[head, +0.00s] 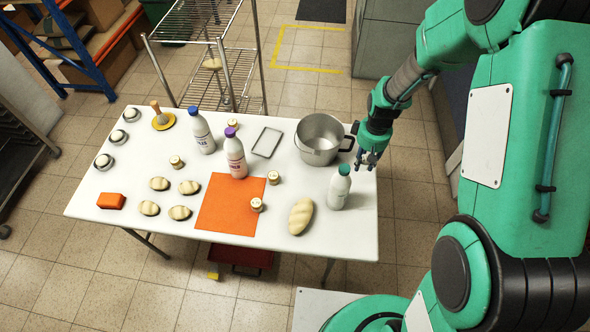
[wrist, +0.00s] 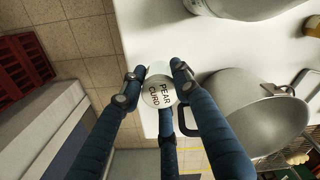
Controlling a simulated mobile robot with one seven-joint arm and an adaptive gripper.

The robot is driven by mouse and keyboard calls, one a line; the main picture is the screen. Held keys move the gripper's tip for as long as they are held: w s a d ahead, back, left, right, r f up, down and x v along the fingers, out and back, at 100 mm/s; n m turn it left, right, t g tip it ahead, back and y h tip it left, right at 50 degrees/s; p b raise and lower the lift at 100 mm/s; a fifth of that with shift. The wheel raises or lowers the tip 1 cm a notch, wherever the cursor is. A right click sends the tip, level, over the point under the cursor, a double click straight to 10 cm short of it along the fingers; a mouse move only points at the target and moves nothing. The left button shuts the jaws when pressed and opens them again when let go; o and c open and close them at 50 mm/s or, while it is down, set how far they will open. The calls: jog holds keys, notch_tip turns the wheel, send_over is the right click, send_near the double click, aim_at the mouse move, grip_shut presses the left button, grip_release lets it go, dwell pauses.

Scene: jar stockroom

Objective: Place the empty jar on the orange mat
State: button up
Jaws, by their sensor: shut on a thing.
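My gripper (head: 368,160) is at the right edge of the white table, beside the metal pot. In the wrist view my gripper (wrist: 160,88) has its blue fingers closed around a small round jar (wrist: 160,92) marked "PEAR CURD". I cannot tell from the pictures whether this jar is empty, and the fingers hide it in the head view. The orange mat (head: 225,215) lies at the table's front middle. A small jar (head: 257,205) stands on the mat's right part. Another small jar (head: 273,178) stands just off its right edge. A purple-capped bottle (head: 236,160) stands at the mat's back edge.
The metal pot (head: 320,140) and a green-capped bottle (head: 339,187) stand between my gripper and the mat. A bread loaf (head: 301,215) lies right of the mat, several rolls (head: 160,184) to its left. The mat's left and front parts are clear.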

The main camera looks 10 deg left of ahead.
jog(key=s+a+f+n, duration=0.1)
jog(key=s+a+n, duration=0.3)
jog(key=a, duration=0.6)
jog(key=s+a+f+n, duration=0.1)
jog(key=s+a+n, duration=0.3)
jog(key=s+a, duration=0.4)
jog(key=s+a+f+n, duration=0.1)
jog(key=s+a+n, duration=0.3)
jog(key=a, duration=0.9)
jog(key=shift+s+f, duration=0.2)
jog(key=shift+s, duration=1.3)
jog(key=s+a+n, duration=0.1)
jog(key=s+a, duration=0.1)
jog(key=s, duration=0.1)
jog(key=s+a+n, duration=0.1)
jog(key=s+a, duration=0.1)
jog(key=s, duration=0.1)
jog(key=s+a+f+n, duration=0.1)
jog(key=s+a+n, duration=0.1)
jog(key=s, duration=0.1)
jog(key=shift+s+a, duration=0.15)
jog(key=shift+s, duration=0.25)
jog(key=b, duration=0.3)
send_over(218, 210)
jog(key=shift+s+f, duration=0.1)
jog(key=shift+f, duration=0.7)
jog(key=shift+f+b, duration=0.45)
jog(key=shift+f, duration=1.3)
